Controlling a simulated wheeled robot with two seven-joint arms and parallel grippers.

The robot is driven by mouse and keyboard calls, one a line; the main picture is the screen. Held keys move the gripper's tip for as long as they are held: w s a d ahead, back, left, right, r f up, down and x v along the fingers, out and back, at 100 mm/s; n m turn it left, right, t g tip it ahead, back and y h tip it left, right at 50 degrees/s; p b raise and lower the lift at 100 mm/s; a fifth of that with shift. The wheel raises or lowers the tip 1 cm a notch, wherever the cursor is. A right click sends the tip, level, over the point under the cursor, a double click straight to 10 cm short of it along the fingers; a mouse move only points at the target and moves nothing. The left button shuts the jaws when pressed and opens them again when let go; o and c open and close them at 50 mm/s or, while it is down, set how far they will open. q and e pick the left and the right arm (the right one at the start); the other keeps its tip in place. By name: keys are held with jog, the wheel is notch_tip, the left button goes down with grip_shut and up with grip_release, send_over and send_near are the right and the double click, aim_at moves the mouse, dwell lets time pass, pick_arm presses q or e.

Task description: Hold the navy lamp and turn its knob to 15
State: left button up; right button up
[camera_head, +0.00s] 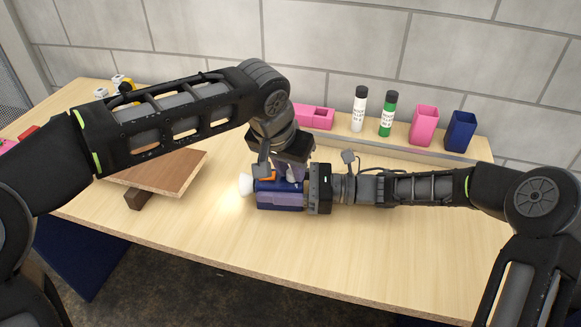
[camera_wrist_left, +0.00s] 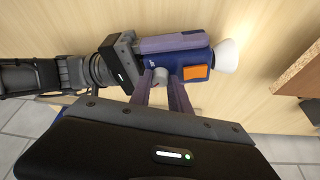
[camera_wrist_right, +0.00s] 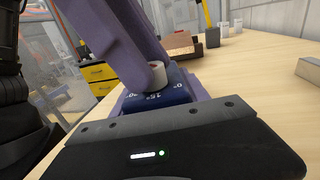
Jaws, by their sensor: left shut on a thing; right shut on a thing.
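The navy lamp (camera_head: 266,200) lies above the middle of the table, its white head (camera_head: 246,184) glowing and pointing left. It has an orange patch (camera_wrist_left: 196,72). My right gripper (camera_head: 290,197) is shut around the lamp body from the right. My left gripper (camera_head: 286,172) comes from above and is shut on the small pale knob (camera_wrist_left: 160,76) on the lamp's side.
A brown board (camera_head: 168,170) rests tilted on a dark block (camera_head: 139,199) at left. A pink tray (camera_head: 318,117), white bottle (camera_head: 359,112), green bottle (camera_head: 387,116), pink cup (camera_head: 424,124) and navy cup (camera_head: 460,132) stand along the back. The table's front is clear.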

pick_arm(q)
jog(key=shift+m, duration=0.4)
grip_shut()
jog(key=m+h, duration=0.1)
jog(key=m, duration=0.2)
jog(key=shift+w+a+g, duration=0.1)
jog(key=shift+w+g, duration=0.05)
jog(key=shift+g, duration=0.25)
jog(key=shift+w+m+g+h, duration=0.1)
jog(key=shift+m+g+h, duration=0.4)
jog(key=shift+m, duration=1.2)
jog(key=shift+a, duration=0.1)
jog(key=o, duration=0.7)
grip_release()
jog(key=shift+r, duration=0.15)
jog(key=v, duration=1.2)
